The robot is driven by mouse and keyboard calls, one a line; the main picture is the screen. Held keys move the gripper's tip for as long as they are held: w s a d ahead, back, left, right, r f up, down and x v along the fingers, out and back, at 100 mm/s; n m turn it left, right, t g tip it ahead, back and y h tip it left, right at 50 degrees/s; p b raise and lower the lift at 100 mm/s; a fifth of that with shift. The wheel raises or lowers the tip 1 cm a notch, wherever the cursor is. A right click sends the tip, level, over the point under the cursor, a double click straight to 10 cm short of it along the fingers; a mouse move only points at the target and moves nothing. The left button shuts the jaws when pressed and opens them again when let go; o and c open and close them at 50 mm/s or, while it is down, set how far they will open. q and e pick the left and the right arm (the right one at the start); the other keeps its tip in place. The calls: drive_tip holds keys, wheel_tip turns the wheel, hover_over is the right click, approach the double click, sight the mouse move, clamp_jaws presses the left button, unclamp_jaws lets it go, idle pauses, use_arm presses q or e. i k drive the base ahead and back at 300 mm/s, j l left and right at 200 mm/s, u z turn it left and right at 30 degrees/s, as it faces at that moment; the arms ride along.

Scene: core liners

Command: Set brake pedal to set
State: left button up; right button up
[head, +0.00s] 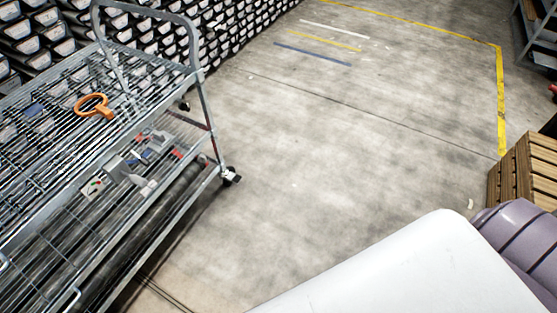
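A grey metal wire cart (204,100) stands at the left of the head view. Its near right caster (229,171) rests on the floor below the corner post. A small pale tab, which may be the brake pedal (235,179), sticks out at this caster. It is too small to tell whether it is up or down. Another caster (184,106) shows farther back under the cart. Neither of my grippers is in view.
An orange ring-shaped tool (93,105) lies on the cart's upper shelf, and several small parts lie on the lower one. Bins (150,40) line the wall behind. A wooden crate (530,165) stands at right. The middle floor (330,130) is clear.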

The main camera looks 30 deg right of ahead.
sight(236, 179)
drive_tip(key=z, duration=0.35)
drive_tip(key=i+l+u, duration=0.45)
drive_tip(key=l, duration=0.2)
drive_tip(key=i+l+u, duration=0.4)
drive_tip(key=l, duration=0.4)
drive_tip(key=i, duration=0.05)
